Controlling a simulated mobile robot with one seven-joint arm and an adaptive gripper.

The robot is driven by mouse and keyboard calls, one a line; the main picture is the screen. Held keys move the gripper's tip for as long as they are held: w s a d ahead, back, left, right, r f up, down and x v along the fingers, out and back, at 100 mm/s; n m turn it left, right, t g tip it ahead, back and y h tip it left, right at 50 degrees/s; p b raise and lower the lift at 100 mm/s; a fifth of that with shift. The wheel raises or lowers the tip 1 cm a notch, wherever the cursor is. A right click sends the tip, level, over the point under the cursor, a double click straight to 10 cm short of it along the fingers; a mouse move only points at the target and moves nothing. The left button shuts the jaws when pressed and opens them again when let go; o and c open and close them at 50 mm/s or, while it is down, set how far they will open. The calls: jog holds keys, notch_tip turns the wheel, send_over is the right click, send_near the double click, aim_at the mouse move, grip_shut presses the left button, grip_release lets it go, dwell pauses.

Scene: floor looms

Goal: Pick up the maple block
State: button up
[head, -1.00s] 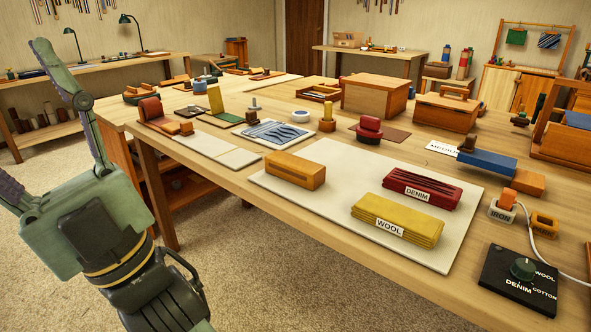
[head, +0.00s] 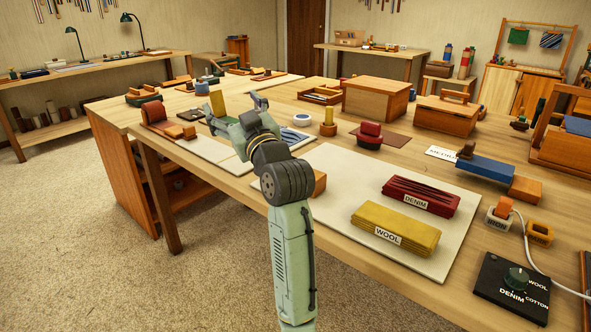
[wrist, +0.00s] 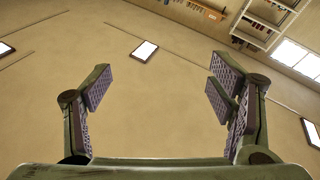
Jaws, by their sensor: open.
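A brown-orange wooden block (head: 320,183) lies on the pale mat (head: 348,172), mostly hidden behind my arm in the head view. It may be the maple block; no label on it shows. The fingers are spread apart and empty.
A yellow WOOL stack (head: 395,227) and red DENIM stack (head: 420,195) lie on the mat right of the block. A black dial box (head: 512,290) sits at the near right. Wooden boxes (head: 375,99) stand behind. The floor at left is clear.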

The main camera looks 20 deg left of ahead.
aim_at(310, 174)
jog(key=w+d+f+g+h, duration=0.1)
jog(key=w+d+f, duration=0.3)
jog(key=w+d+f+g+h+p, duration=0.1)
jog(key=w+d+f+g+h, duration=0.1)
jog(key=w+d+f, duration=0.2)
jog(key=w+d+f+g+h+p, duration=0.1)
jog(key=w+d+f+g, duration=0.1)
jog(key=w+f, duration=0.3)
jog(key=shift+d+h, duration=0.3)
jog(key=shift+d, duration=0.6)
jog(key=d+f+g, duration=0.2)
jog(key=d, duration=0.1)
jog(key=d+f+g, duration=0.1)
jog(key=d, duration=0.1)
jog(key=shift+s+f+n+p, duration=0.2)
jog(key=shift+f+n+p, duration=0.2)
jog(key=shift+a+f, duration=0.25)
jog(key=shift+a, duration=0.1)
jog(key=p+x, duration=0.1)
jog(key=x, duration=0.3)
jog(key=shift+a+f, duration=0.2)
jog(key=p+x, duration=0.2)
jog(key=x, duration=0.3)
jog(key=shift+s+a+r, duration=0.1)
jog(key=shift+s, duration=0.05)
jog(key=shift+a, duration=0.15)
jog(key=shift+c, duration=0.3)
